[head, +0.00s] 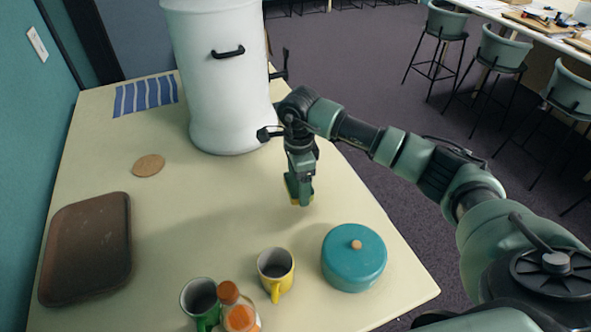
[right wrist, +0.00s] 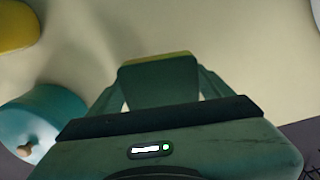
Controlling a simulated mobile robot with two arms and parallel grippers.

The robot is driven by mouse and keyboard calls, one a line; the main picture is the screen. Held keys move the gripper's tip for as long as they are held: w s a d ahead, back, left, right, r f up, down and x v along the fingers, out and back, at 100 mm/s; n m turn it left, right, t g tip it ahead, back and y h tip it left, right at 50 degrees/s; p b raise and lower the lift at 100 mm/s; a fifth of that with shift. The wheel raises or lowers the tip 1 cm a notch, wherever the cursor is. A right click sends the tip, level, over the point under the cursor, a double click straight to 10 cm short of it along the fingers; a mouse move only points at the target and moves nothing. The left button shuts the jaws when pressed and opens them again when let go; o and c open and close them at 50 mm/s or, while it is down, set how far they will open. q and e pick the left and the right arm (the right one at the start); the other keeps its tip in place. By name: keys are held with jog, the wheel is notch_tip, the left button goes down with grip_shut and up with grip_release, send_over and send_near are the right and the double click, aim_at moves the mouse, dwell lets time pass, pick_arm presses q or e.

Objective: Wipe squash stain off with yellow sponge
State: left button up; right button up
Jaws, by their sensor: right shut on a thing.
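My right gripper (head: 299,199) is shut on the yellow sponge (head: 289,185), low over the right half of the cream table (head: 215,225). In the right wrist view the sponge (right wrist: 157,56) shows as a yellow strip at the far edge of the dark green piece between the fingers. I cannot tell whether it touches the tabletop. I see no clear squash stain; the arm and gripper hide part of the table. A bottle with orange contents and an orange cap (head: 239,313) stands at the near edge. My left gripper is not in view.
A teal lidded pot (head: 352,262), a yellow mug (head: 275,266) and a green mug (head: 200,300) stand in front. A white dispenser (head: 221,95) stands behind. A brown tray (head: 88,248), cork coaster (head: 148,165) and striped cloth (head: 146,95) lie left. The table's middle is clear.

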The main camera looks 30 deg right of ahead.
notch_tip(320, 180, up, 3)
jog(key=shift+a+r+p, duration=0.15)
jog(key=shift+r+p, duration=0.05)
jog(key=shift+p, duration=0.55)
jog(key=shift+r, duration=0.3)
jog(key=shift+r, duration=0.1)
